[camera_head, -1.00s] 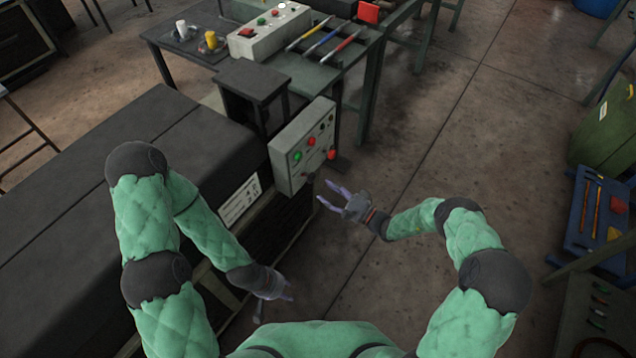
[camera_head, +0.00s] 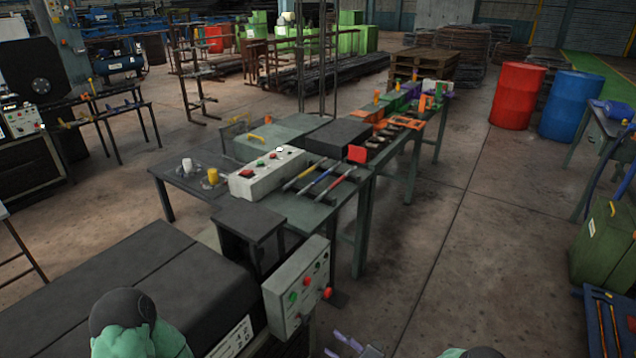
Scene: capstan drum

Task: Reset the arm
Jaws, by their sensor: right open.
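My right gripper (camera_head: 350,344) shows at the bottom edge, right of centre, with its two purple fingers apart and nothing between them. It is just below and to the right of a grey control box (camera_head: 297,288) with green and red buttons, and appears apart from it. Part of my left arm, a dark joint over green padding, shows at the bottom left. My left gripper is outside the picture.
A dark bench (camera_head: 90,295) fills the lower left. Behind the control box, a table (camera_head: 318,211) carries a button box (camera_head: 267,175) and screwdriver-like tools. A green cabinet (camera_head: 608,248) stands at the right. The floor between is clear.

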